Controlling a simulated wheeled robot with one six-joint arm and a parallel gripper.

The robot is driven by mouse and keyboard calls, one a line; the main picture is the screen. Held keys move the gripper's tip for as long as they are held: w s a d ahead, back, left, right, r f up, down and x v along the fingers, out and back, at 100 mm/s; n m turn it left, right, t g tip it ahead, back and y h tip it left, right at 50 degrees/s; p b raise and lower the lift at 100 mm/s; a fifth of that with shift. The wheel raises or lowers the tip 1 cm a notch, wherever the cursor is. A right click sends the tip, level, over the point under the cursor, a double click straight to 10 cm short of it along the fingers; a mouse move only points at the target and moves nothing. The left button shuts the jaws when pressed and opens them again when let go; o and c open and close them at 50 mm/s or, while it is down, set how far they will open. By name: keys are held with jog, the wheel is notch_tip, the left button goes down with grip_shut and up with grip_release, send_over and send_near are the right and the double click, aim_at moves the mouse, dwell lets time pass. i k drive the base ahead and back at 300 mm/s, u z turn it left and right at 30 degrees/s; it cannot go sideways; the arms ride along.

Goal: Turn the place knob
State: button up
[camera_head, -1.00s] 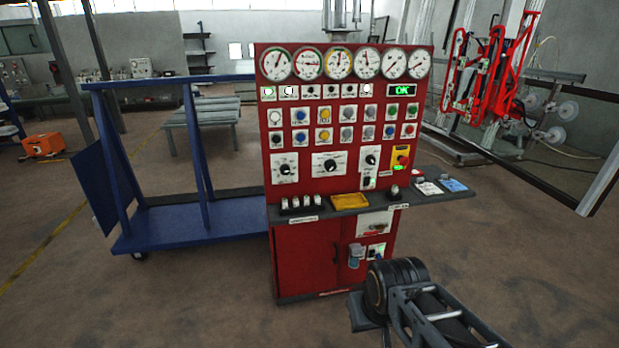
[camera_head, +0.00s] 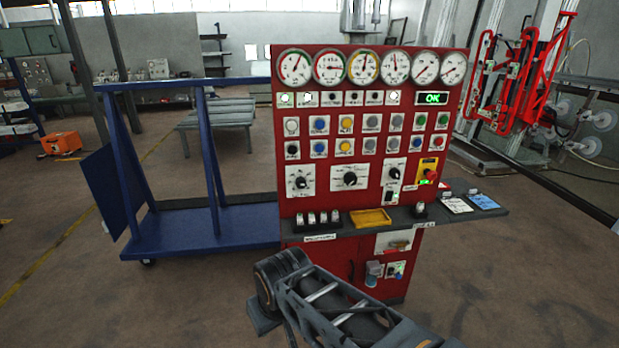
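The red control panel (camera_head: 455,120) stands upright in front of me. Three black rotary knobs on white dial plates sit low on its face: a left knob (camera_head: 301,183), a middle knob (camera_head: 350,179) and a right knob (camera_head: 394,171). Their labels are too small to read, so I cannot tell which is the place knob. A red knob (camera_head: 430,174) on a yellow plate sits farther right. My arm reaches into the bottom middle, in front of the cabinet's lower part. My gripper cannot be made out.
A grey shelf (camera_head: 340,228) juts out below the knobs, with small levers (camera_head: 318,217), a yellow tray (camera_head: 371,218) and cards (camera_head: 457,205) on it. A blue cart (camera_head: 205,232) stands left of the panel. Open floor (camera_head: 110,310) lies at the front left.

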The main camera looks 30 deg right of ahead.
aim_at(350, 179)
jog(key=u, duration=0.05)
jog(key=i, duration=0.85)
jog(key=z, duration=0.95)
jog(key=i, duration=0.65)
jog(key=z, duration=0.75)
